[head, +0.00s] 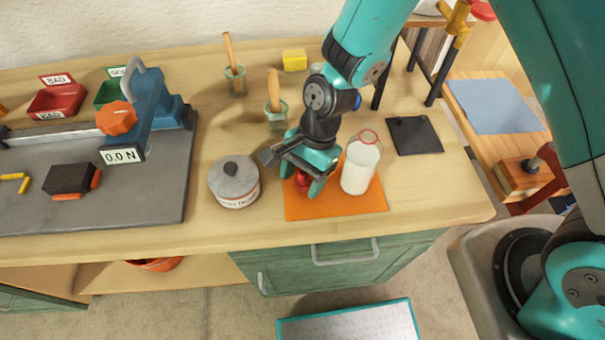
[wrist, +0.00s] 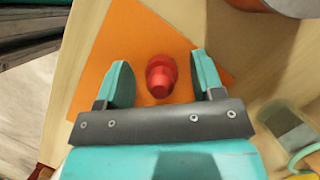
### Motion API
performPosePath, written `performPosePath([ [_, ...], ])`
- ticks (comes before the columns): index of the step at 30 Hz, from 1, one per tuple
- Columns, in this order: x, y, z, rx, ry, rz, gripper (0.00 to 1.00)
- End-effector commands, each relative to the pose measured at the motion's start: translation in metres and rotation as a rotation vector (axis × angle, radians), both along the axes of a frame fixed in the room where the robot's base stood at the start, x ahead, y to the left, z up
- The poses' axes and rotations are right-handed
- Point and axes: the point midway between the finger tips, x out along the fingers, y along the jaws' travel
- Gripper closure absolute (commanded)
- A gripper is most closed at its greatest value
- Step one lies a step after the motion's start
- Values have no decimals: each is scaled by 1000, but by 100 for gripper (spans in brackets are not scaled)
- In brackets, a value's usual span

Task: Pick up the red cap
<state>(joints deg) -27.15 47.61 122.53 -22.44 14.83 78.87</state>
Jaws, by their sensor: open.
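The red cap (wrist: 160,77) sits on the orange mat (wrist: 133,30) on the workbench. In the wrist view it lies between the two open fingers of my gripper (wrist: 162,82), with a gap on each side. In the head view my gripper (head: 309,178) is low over the left part of the mat (head: 335,208), and the red cap (head: 302,181) shows partly behind the fingers. The fingers hold nothing.
A white bottle (head: 359,165) with a red ring stands on the mat just right of my gripper. A grey-lidded pot (head: 234,184) stands close on the left. Glass jars with wooden handles (head: 275,112) are behind. A dark square (head: 414,136) lies at right.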

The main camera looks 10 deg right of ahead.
Motion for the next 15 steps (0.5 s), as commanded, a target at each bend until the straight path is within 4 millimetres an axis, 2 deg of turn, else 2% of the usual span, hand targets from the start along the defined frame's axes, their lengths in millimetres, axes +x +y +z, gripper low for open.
performPosePath([
  [5,0,0,0,1,-1,0,38],
  [11,0,0,0,0,0,0,84],
  [12,0,0,0,0,0,0,88],
  [15,0,0,0,0,0,0,89],
])
